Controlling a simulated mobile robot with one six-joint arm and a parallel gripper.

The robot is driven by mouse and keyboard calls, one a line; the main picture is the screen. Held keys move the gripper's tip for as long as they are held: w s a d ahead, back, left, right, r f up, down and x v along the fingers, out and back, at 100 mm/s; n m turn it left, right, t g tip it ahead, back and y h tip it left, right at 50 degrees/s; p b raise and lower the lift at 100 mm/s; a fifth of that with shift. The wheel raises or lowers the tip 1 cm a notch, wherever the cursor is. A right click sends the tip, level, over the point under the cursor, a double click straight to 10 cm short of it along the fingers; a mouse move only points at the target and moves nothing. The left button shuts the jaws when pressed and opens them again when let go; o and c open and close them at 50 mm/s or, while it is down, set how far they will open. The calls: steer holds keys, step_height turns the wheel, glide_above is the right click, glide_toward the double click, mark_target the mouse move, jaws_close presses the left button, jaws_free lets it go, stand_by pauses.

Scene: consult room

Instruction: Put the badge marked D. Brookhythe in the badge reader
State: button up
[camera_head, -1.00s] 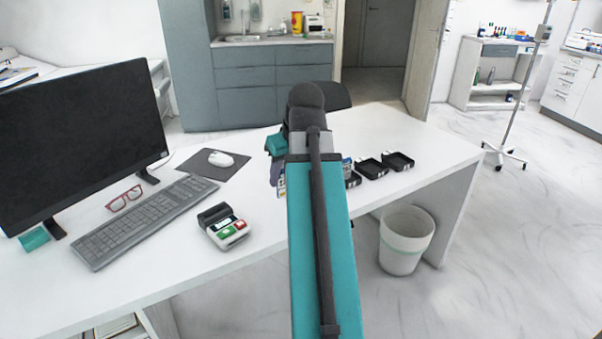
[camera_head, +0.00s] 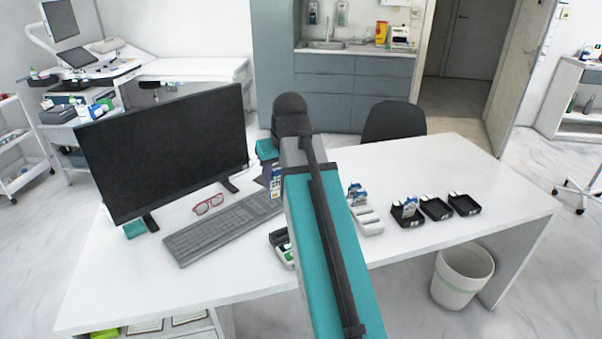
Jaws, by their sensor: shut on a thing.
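My gripper (camera_head: 272,168) is mostly hidden behind my arm, above the desk near the keyboard's right end. It is shut on a small blue-and-white badge (camera_head: 276,184), which hangs below it; its name is too small to read. The badge reader (camera_head: 281,245), a dark and white device with a green part, lies on the desk in front of the gripper, partly covered by my arm. Another badge (camera_head: 357,193) stands in a white rack (camera_head: 369,228) right of my arm. One more badge (camera_head: 409,206) stands in the leftmost black tray (camera_head: 407,222).
Two more black trays (camera_head: 436,209) (camera_head: 464,204) look empty. A monitor (camera_head: 165,150), keyboard (camera_head: 220,228) and red glasses (camera_head: 208,204) occupy the desk's left. A dark chair (camera_head: 393,120) is behind the desk (camera_head: 470,165); a white bin (camera_head: 461,276) stands below its right side.

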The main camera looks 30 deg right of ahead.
steer(key=w+a+r+p, duration=0.2)
steer(key=a+r+p, duration=0.1)
steer(key=a, duration=0.3)
steer(key=w+a+r+n+p, duration=0.1)
steer(key=w+a+r+p, duration=0.2)
steer(key=a+p, duration=0.2)
steer(key=w+a+r+p, duration=0.2)
steer(key=a+r+p, duration=0.1)
steer(key=a, duration=0.6)
steer(key=shift+w+n+y+p, duration=0.3)
steer(key=shift+p, duration=0.2)
steer(key=shift+a, duration=0.2)
